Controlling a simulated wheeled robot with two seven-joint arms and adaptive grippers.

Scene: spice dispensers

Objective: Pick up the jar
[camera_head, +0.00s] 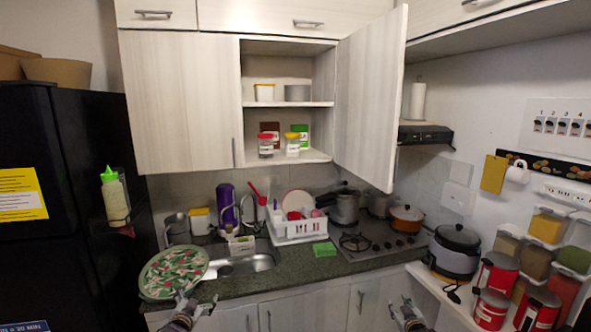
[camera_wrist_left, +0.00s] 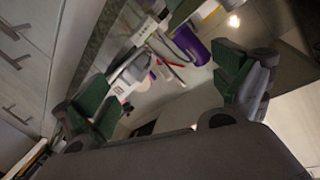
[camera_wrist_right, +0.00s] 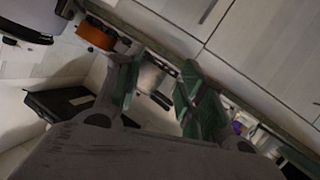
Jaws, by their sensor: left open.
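Two small clear jars stand on the lower shelf of the open wall cabinet in the head view: one with a red lid (camera_head: 265,146) and one with a yellow lid (camera_head: 292,145). Which one is meant I cannot tell. My left gripper (camera_head: 191,303) is low, in front of the counter edge, far below the jars; its green-padded fingers (camera_wrist_left: 165,95) are wide apart and empty. My right gripper (camera_head: 407,308) is low at the right, in front of the lower cabinets. Its fingers (camera_wrist_right: 158,95) are apart with nothing between them. Neither wrist view clearly shows the jars.
The open cabinet door (camera_head: 370,95) swings out right of the shelf. Below are a white dish rack (camera_head: 300,231), a sink (camera_head: 240,265), pots and a stove. A green patterned tray (camera_head: 173,272) lies at left. Red canisters (camera_head: 490,310) and a rice cooker (camera_head: 455,251) stand at right.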

